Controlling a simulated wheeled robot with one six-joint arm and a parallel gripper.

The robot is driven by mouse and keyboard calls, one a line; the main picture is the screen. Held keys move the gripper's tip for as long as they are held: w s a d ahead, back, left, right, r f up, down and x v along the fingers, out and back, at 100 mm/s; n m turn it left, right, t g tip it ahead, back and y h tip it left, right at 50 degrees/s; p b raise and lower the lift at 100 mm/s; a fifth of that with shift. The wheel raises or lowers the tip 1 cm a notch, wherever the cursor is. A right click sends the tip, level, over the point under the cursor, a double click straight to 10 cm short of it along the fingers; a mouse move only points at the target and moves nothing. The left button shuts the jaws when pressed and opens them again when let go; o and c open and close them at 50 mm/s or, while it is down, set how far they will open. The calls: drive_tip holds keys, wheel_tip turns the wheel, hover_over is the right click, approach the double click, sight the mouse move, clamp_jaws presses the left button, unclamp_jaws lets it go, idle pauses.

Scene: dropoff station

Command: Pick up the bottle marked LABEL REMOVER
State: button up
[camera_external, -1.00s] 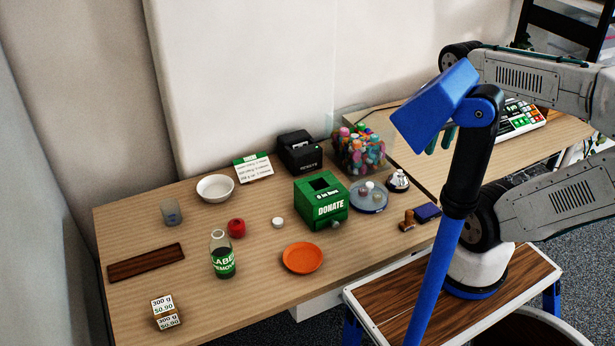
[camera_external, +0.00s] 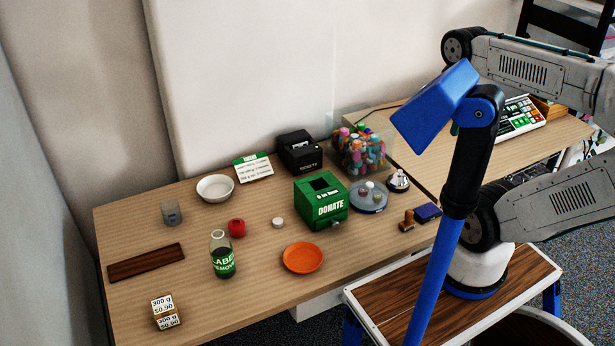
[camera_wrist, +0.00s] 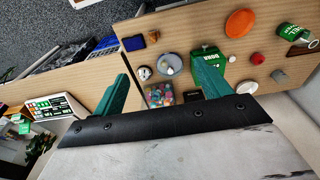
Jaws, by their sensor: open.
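The bottle marked LABEL REMOVER (camera_external: 222,257) is clear with dark liquid and a green label. It stands upright near the front left of the wooden table (camera_external: 265,283). In the wrist view the bottle (camera_wrist: 291,32) is near the top right corner. My gripper (camera_wrist: 161,70) shows there as two green fingers spread wide, with nothing held between them. It is well away from the bottle. In the outside view my gripper is mostly hidden behind a blue and black upright, high to the right of the bottle.
Near the bottle are a red round object (camera_external: 236,228), an orange plate (camera_external: 303,257), a white bowl (camera_external: 215,188) and a brown board (camera_external: 146,262). A green DONATE box (camera_external: 321,201) stands at mid-table.

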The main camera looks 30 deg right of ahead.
drive_tip(key=w+a+r+n+t+y, duration=0.2)
drive_tip(key=w+a+r+y, duration=0.1)
drive_tip(key=w+a, duration=0.55)
drive_tip(key=w+a+r+n+t+y, duration=0.25)
drive_tip(key=w+a, duration=0.25)
drive_tip(key=a, duration=0.6)
drive_tip(key=w+a+r+t+y, duration=0.1)
drive_tip(key=w+a+r+y, duration=0.1)
drive_tip(key=a, duration=0.6)
drive_tip(key=w+a+r+t+y, duration=0.2)
drive_tip(key=a, duration=0.5)
drive_tip(key=m+t+h, duration=0.1)
drive_tip(key=t+h, duration=0.2)
drive_tip(key=t, duration=0.1)
hover_over(227, 256)
drive_tip(key=d, duration=0.3)
wheel_tip(227, 256, down, 4)
drive_tip(key=s+a+f+h, duration=0.2)
drive_tip(key=s+f+h, duration=0.1)
drive_tip(key=s+f, duration=0.15)
drive_tip(key=shift+m, duration=0.35)
drive_tip(key=f, duration=3)
drive_tip(key=shift+w+d, duration=0.15)
drive_tip(key=shift+d, duration=0.1)
drive_tip(key=shift+w+f, duration=0.2)
drive_tip(key=shift+f, duration=0.05)
drive_tip(key=x, duration=0.7)
drive_tip(key=shift+w+a+r, duration=0.1)
drive_tip(key=shift+w+a, duration=0.1)
drive_tip(key=c, duration=1.2)
